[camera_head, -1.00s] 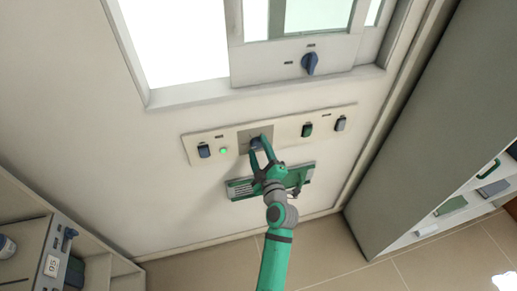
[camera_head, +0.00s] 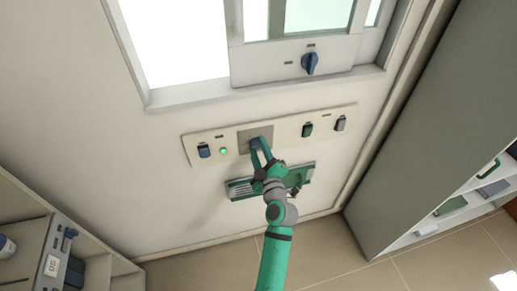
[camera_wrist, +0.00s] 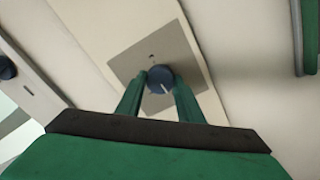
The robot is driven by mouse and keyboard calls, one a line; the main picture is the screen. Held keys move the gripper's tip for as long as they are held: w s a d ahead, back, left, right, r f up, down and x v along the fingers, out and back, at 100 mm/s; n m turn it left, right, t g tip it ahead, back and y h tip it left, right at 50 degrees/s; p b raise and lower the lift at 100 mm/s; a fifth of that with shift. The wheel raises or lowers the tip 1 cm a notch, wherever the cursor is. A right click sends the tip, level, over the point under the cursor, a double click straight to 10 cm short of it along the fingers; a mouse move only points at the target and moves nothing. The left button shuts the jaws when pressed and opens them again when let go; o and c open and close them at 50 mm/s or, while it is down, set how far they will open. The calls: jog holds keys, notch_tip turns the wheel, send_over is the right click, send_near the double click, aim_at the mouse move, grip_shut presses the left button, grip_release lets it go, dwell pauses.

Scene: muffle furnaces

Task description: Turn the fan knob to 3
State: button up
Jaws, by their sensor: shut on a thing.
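A round dark blue knob (camera_wrist: 159,76) with a pale pointer line towards its lower right sits on a square grey plate (camera_wrist: 135,62) in the wrist view. The marks on the plate are too small to read. My gripper (camera_wrist: 160,84) is shut on this knob, one green finger on each side. In the head view the grey plate (camera_head: 243,142) is in the middle of a wall panel (camera_head: 285,131), and my gripper (camera_head: 257,144) covers most of the knob. Another blue knob (camera_head: 310,63) is higher up, below the window; I cannot read its label.
A green and grey tray-like fixture (camera_head: 240,188) is just below, close to my wrist. A shelf unit (camera_head: 110,270) stands at lower left.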

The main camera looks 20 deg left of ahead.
jog(key=m, duration=0.5)
jog(key=shift+d, duration=0.1)
jog(key=m, duration=1.4)
jog(key=shift+f, duration=0.1)
jog(key=m, duration=1.9)
